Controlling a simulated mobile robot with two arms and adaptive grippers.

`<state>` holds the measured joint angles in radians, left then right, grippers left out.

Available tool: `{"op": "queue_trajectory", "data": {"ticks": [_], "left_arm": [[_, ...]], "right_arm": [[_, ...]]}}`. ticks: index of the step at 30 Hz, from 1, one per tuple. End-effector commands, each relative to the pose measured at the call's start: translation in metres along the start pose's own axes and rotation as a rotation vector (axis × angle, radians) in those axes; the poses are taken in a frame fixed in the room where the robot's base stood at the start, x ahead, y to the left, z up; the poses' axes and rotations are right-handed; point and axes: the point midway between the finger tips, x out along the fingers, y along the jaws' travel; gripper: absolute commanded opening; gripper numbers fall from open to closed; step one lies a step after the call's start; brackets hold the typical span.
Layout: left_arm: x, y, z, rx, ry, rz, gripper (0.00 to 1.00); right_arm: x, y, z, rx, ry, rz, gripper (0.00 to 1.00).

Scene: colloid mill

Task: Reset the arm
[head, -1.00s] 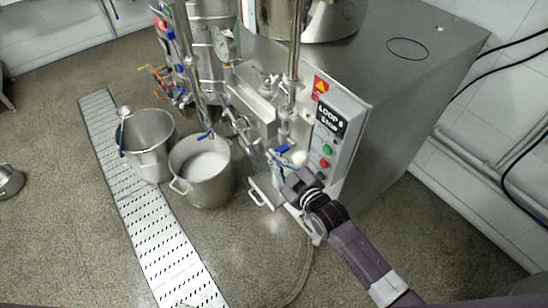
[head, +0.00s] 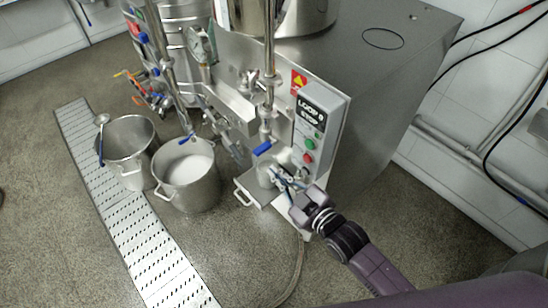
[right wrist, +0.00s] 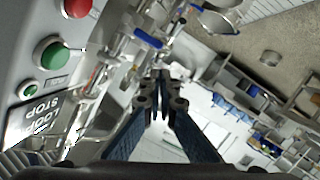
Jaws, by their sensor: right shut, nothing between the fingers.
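My right gripper (head: 284,180) is in front of the steel mill, beside the lower part of its control panel (head: 316,128). Its fingers are shut and empty; they show close together in the right wrist view (right wrist: 162,88). A small clear container (head: 266,172) stands on the mill's front tray, next to the fingertips; I cannot tell whether they touch it. The panel has green and red buttons, with a green button (right wrist: 50,54) and a red button (right wrist: 76,6) close on the left in the right wrist view. My left gripper is not in view.
A steel pot of white liquid (head: 190,168) and a steel bucket with a ladle (head: 128,146) stand left of the mill. A perforated drain cover (head: 140,238) runs along the floor. The mill's cabinet (head: 390,100) stands behind my right arm. Floor in front is mostly clear.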

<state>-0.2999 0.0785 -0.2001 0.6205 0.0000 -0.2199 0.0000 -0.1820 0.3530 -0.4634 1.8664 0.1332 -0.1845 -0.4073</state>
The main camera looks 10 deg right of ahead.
Motion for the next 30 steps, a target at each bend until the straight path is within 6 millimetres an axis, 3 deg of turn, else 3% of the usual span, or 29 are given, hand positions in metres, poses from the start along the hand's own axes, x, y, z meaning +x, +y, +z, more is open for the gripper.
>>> {"op": "queue_trajectory", "data": {"ticks": [7,11,14,16,20,24,26,30], "left_arm": [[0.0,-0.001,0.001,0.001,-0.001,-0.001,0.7],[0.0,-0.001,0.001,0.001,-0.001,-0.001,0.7],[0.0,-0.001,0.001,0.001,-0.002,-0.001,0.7],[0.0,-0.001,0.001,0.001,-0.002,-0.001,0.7],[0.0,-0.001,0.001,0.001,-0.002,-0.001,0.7],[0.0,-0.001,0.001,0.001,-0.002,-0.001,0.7],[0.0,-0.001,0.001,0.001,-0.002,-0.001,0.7],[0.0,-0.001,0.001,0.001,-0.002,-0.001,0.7]], "right_arm": [[0.0,-0.001,0.004,0.003,-0.007,-0.001,0.0],[0.002,-0.009,0.041,0.032,-0.076,-0.005,0.0],[-0.002,-0.024,0.101,0.085,-0.188,-0.014,0.0],[-0.011,-0.039,0.151,0.133,-0.285,-0.019,0.0],[-0.04,-0.074,0.241,0.224,-0.467,-0.03,0.0],[-0.089,-0.121,0.325,0.324,-0.659,-0.043,0.0],[-0.115,-0.143,0.356,0.367,-0.74,-0.048,0.0],[-0.185,-0.2,0.416,0.467,-0.93,-0.064,0.0]]}}
